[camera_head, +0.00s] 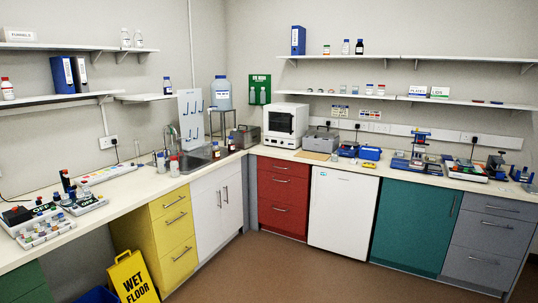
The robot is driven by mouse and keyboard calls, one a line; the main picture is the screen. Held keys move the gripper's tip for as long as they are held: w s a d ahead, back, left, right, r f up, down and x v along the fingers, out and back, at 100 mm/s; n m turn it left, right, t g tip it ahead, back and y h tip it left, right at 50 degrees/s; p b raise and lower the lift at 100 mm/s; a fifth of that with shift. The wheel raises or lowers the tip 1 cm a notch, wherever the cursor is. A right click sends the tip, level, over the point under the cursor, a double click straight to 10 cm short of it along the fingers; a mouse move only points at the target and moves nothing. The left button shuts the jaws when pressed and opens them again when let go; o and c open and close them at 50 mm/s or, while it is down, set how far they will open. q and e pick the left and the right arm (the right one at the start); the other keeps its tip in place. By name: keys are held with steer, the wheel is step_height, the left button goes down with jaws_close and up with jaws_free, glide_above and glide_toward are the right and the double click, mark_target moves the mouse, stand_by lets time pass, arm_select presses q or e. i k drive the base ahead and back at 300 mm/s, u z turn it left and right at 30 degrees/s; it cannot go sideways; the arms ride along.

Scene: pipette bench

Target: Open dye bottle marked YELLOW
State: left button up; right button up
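No bottle label reading YELLOW can be made out in the head view. On the left bench, a pale rack (47,233) holds several small vials with coloured caps. A dark bottle (66,181) stands just behind it, and small capped bottles stand between the two. Which of these, if any, is the yellow dye bottle is too small to tell. Neither my left nor my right gripper is in view.
The left bench (140,186) has bare stretches. A long white tray (106,173) lies near the wall. A yellow wet-floor sign (133,279) stands before the yellow drawers (172,231). The brown floor (280,270) is clear in the middle. The back bench carries several devices.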

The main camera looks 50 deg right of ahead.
mark_target(216, 149)
steer(key=z, duration=0.15)
steer(key=k, duration=0.6)
steer(key=z, duration=2)
steer(key=i, duration=1.65)
steer(key=z, duration=0.7)
steer(key=i, duration=2)
steer(key=u, duration=0.9)
steer(key=i, duration=1.3)
steer(key=u, duration=1.5)
steer(key=i, duration=0.4)
steer(key=u, duration=0.35)
